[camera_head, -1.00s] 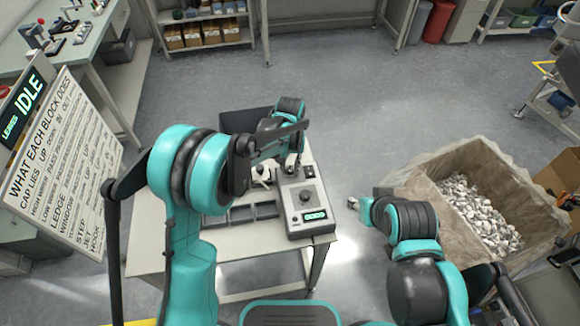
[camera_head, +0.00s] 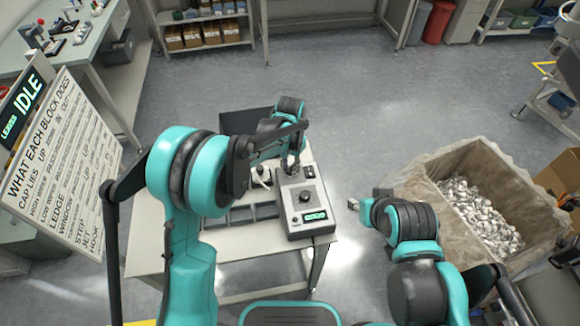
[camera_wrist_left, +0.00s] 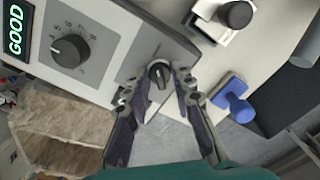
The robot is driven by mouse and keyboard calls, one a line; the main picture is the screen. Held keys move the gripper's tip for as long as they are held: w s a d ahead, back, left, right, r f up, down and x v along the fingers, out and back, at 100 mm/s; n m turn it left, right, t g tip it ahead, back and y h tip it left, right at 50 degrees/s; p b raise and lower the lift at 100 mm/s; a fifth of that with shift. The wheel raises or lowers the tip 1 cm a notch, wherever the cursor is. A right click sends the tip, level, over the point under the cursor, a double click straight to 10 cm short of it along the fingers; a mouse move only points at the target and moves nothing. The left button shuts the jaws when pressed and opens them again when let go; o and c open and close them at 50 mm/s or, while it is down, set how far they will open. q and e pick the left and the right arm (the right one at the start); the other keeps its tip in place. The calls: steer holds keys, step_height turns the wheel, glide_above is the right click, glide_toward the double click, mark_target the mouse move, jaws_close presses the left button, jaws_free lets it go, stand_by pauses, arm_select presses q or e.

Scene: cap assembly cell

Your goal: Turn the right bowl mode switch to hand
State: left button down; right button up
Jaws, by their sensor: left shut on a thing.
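A grey control box (camera_head: 306,222) stands on the small table in the head view, with a large black dial (camera_head: 307,196) and a green display. In the left wrist view the dial (camera_wrist_left: 70,50) has a scale around it, and the display (camera_wrist_left: 14,30) reads GOOD. My left gripper (camera_wrist_left: 159,75) is shut on a small dark switch knob (camera_wrist_left: 158,82) at the end of the box. Its fingers sit on both sides of the knob. In the head view my left gripper (camera_head: 290,165) hides the knob. My right gripper (camera_head: 359,204) is over the floor, its fingers too small to judge.
A blue knobbed part (camera_wrist_left: 236,100) and a black-knobbed fixture (camera_wrist_left: 232,15) lie beside the box in the left wrist view. A divided tray (camera_head: 240,215) is left of the box. A large bin (camera_head: 425,170) of small parts stands at right.

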mark_target(290, 169)
arm_select(q)
steer(key=c, duration=1.3)
jaws_free()
step_height(290, 169, up, 12)
